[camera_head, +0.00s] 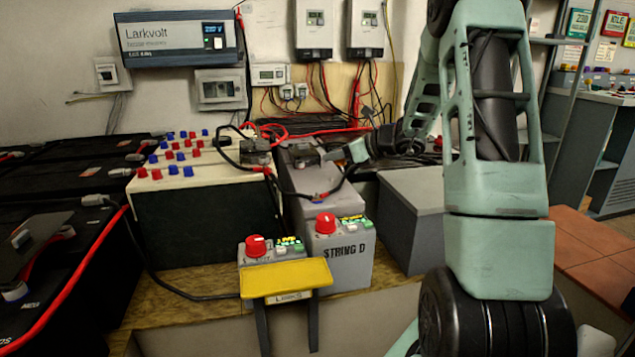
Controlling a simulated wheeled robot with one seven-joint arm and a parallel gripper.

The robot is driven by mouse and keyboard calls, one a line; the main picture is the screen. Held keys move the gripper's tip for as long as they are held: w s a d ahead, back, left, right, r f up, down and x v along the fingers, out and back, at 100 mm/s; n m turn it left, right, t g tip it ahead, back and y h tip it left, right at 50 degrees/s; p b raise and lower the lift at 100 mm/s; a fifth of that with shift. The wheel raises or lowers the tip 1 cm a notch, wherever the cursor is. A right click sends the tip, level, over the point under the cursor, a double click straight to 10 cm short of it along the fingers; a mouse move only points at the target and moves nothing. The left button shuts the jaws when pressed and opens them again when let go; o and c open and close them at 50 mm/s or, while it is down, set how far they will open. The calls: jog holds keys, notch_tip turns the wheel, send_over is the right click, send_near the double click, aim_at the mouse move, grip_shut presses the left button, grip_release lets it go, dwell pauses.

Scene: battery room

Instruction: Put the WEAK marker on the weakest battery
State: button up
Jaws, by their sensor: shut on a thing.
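My gripper (338,153) reaches in from the right above the back of the grey unit labelled STRING D (345,250). Its fingers point left, close to a dark clamp-like block (303,155) on that unit. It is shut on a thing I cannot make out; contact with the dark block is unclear. No marker reading WEAK can be made out. Black batteries (40,190) stand at the left, with cables on their tops. A cream-topped black case (210,215) with red and blue terminals stands in the middle. No reading showing the weakest battery is legible.
A yellow tray (287,278) hangs at the wooden bench's front edge, below a red-knobbed box (257,246). A grey box (408,215) stands right of STRING D. Red and black cables (345,185) loop near my gripper. A Larkvolt unit (180,38) is on the wall.

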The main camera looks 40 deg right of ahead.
aim_at(336, 195)
notch_tip(336, 195, down, 10)
jog(key=b, duration=0.2)
jog(key=shift+r+b, duration=0.25)
jog(key=shift+b, duration=0.1)
jog(key=shift+f, duration=0.2)
jog(key=o, duration=0.9)
jog(key=shift+o, duration=0.2)
jog(key=shift+r, duration=0.1)
